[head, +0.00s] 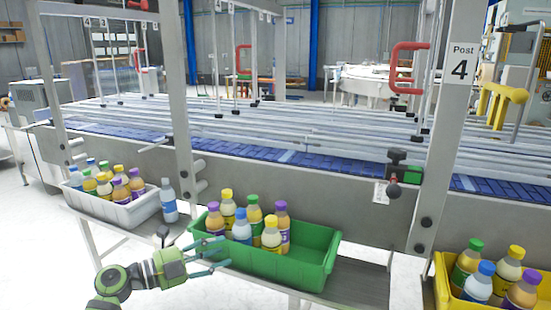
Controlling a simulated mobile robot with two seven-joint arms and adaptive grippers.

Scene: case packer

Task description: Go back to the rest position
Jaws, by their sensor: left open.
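My left gripper (222,254) comes in from the lower left on a green arm. Its two fingers are spread, with nothing between them. It is in front of the left part of the green crate (315,268), which holds several bottles in its left half. I cannot tell whether the fingers touch the crate. My right gripper is not in view.
A yellow crate (442,285) with bottles is at the right. A post (445,150) rises between the green and yellow crates.

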